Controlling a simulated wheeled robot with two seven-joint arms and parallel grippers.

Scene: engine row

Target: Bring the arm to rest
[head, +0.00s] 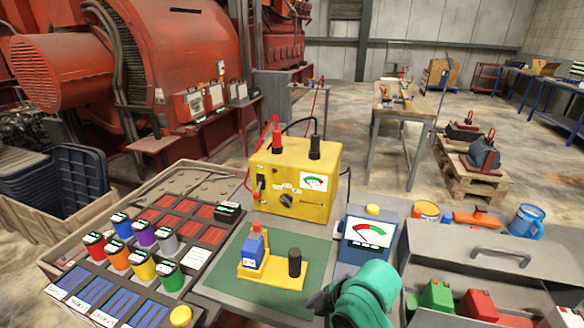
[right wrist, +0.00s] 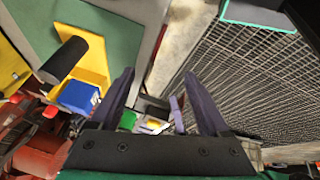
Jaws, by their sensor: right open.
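My right gripper (head: 320,302) shows at the lower middle of the head view, with a teal wrist behind its dark fingers. It hangs at the right edge of the green mat (head: 226,255), right of the yellow holder (head: 272,278). In the right wrist view the two dark fingers of my right gripper (right wrist: 167,95) stand apart with nothing gripped between them. The holder (right wrist: 92,52) carries a blue block (right wrist: 78,97) and a black cylinder (right wrist: 62,60), both apart from the fingers. My left gripper is not in the head view.
A yellow tester box (head: 322,205) stands behind the mat, and a blue meter (head: 367,238) stands just behind my right gripper. A grey toolbox (head: 485,254) is at the right. Several coloured cans (head: 141,264) stand on a tray at the left. Floor beyond the bench is partly clear.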

